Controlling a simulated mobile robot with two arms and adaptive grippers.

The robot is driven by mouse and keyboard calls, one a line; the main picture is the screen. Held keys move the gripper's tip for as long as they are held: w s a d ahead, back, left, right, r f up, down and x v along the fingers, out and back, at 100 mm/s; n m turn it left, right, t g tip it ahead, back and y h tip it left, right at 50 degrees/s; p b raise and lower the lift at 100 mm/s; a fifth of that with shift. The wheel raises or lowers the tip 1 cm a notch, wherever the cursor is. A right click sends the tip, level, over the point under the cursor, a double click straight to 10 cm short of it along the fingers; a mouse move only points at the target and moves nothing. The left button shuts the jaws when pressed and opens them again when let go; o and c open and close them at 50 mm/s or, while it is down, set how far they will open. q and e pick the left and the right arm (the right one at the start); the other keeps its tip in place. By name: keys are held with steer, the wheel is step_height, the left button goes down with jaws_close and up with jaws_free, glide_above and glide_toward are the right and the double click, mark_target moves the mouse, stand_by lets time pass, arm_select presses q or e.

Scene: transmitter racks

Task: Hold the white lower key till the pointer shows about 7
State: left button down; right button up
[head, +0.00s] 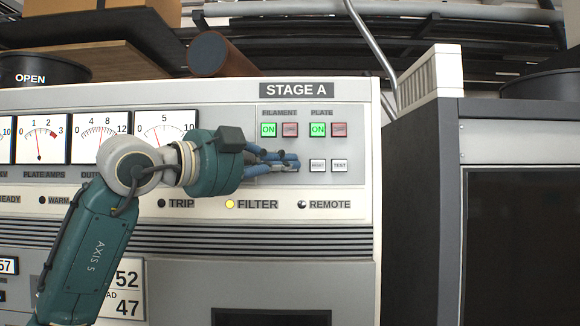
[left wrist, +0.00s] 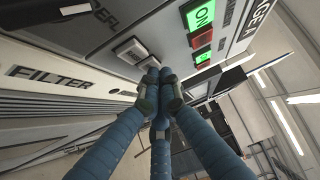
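My left gripper (head: 296,162) comes from the left with its blue fingers drawn together, tips at the panel just left of the reset and test keys. In the left wrist view its fingers (left wrist: 160,90) meet, with nothing seen between them. Two white keys, one (left wrist: 130,50) clear and one (left wrist: 150,64) partly behind the fingertips, show there; their labels are unreadable, and I cannot tell whether either is pressed. In the head view the gripper hides them. The output meter (head: 102,146) has its pointer between 4 and 8. The right gripper is not in view.
White reset (head: 317,166) and test (head: 339,166) keys sit just right of the fingertips. Lit green ON buttons (head: 268,130) and dark red ones (head: 290,130) are above. A plate amps meter (head: 40,151) is at left. A dark cabinet (head: 420,200) stands at right.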

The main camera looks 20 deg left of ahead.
arm_select(q)
steer(key=shift+s+d+b, duration=0.15)
steer(key=shift+s+b, duration=0.2)
steer(key=shift+s, duration=0.3)
steer(key=shift+s, duration=0.15)
steer(key=s+b, duration=0.1)
steer(key=s, duration=0.1)
steer(key=s+d+b, duration=0.1)
steer(key=s, duration=0.1)
steer(key=shift+s+d, duration=0.2)
steer(key=shift+s, duration=0.05)
